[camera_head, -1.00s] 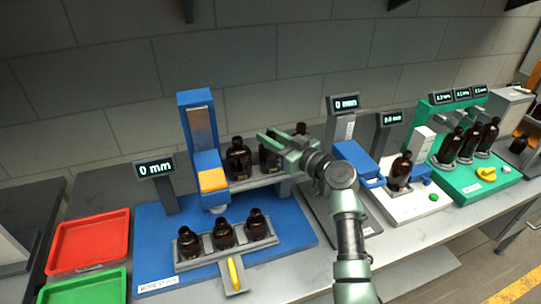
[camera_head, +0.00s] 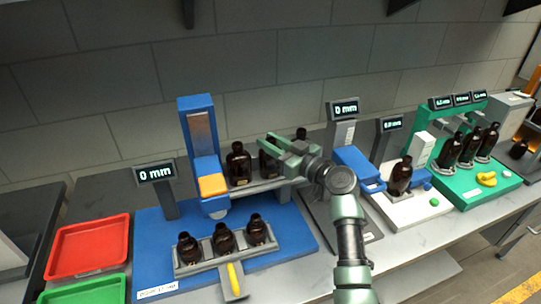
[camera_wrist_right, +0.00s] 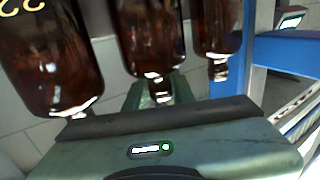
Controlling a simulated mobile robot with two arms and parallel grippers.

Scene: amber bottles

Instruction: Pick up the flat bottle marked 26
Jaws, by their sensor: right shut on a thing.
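My right gripper (camera_head: 277,146) is at the raised grey shelf of the blue station, shut on the middle amber bottle (camera_head: 267,167); its fingers cover part of it. In the right wrist view that bottle (camera_wrist_right: 150,35) appears neck down, with a green finger beside its neck. Another amber bottle (camera_head: 238,166) stands to its left on the shelf. A third (camera_head: 301,133) shows only its top behind the gripper. In the right wrist view the large left bottle (camera_wrist_right: 45,60) carries a yellow marking, cut by the frame edge; I cannot read it fully. My left gripper is out of view.
Several bottles (camera_head: 223,240) stand in a lower grey rack in front of the shelf. A blue column (camera_head: 201,135) rises left of the shelf. A red tray (camera_head: 90,245) and a green tray (camera_head: 85,290) lie at left. Other stations with bottles (camera_head: 399,178) are at right.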

